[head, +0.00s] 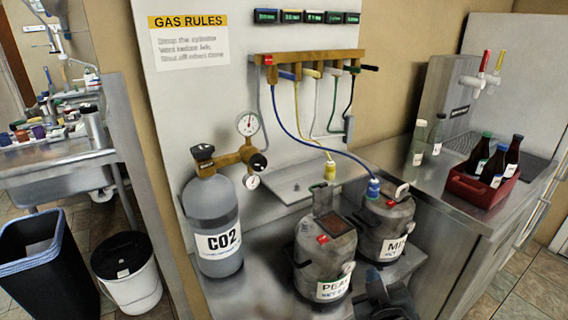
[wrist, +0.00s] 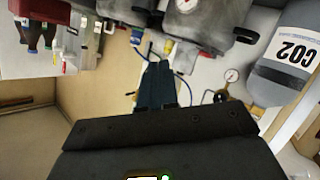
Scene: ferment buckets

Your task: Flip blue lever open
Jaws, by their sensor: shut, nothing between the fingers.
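My gripper (head: 388,292) is low at the front, well below and apart from the lever. In the wrist view, my gripper's dark fingers (wrist: 157,85) are together and empty; I cannot make out the blue lever there.
A CO2 cylinder (head: 212,225) with gauges stands left of two grey kegs (head: 325,255) on the steel bench. A red crate (head: 480,185) of bottles sits on the right counter. The wall panel in front of the manifold is clear except for hanging hoses.

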